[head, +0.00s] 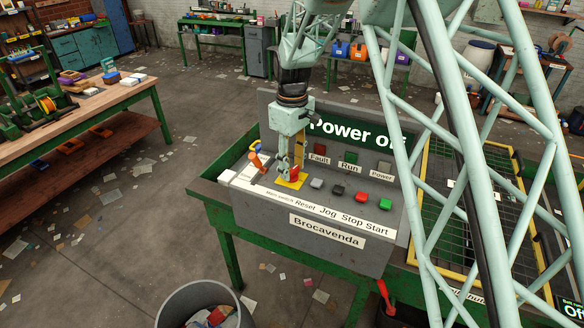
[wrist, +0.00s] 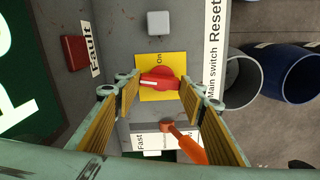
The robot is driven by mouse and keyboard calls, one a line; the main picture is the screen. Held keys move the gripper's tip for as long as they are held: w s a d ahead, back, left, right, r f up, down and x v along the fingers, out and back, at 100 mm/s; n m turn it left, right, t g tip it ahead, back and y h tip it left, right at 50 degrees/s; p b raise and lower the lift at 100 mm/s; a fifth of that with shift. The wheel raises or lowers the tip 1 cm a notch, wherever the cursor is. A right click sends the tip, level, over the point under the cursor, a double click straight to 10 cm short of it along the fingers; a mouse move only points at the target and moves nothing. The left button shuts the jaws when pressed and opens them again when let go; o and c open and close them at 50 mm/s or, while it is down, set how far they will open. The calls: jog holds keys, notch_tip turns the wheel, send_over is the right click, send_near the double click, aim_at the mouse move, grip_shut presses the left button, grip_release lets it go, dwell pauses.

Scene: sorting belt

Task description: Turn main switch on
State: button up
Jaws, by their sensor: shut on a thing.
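The main switch is a red rotary knob (wrist: 160,80) on a yellow plate (wrist: 148,60) with the word "On" at its edge; the plate also shows in the head view (head: 291,183). A white mark on the knob lies roughly crosswise in the wrist view. My gripper (wrist: 160,88) is shut on the knob, with one ribbed finger on each side.
An orange-handled lever (wrist: 185,142) stands close beside my gripper; it also shows in the head view (head: 256,160). Grey, dark, red and green buttons (head: 385,204) sit right of the plate. Fault (head: 320,149) and Run (head: 350,158) lamps are behind. A bin (head: 205,300) stands in front.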

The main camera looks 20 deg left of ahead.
aim_at(292, 171)
jog(key=m, duration=0.3)
jog(key=shift+m+b, duration=0.35)
jog(key=shift+m, duration=0.05)
jog(key=m, duration=0.3)
jog(key=shift+m+b, duration=0.3)
jog(key=shift+m, duration=0.1)
jog(key=m, duration=0.4)
jog(key=shift+s+d, duration=0.1)
jog(key=shift+m+b, duration=0.4)
jog(key=shift+m, duration=1.6)
jog(key=o, duration=0.8)
jog(key=shift+o, duration=0.2)
jog(key=shift+r, duration=0.15)
notch_tip(292, 171, up, 12)
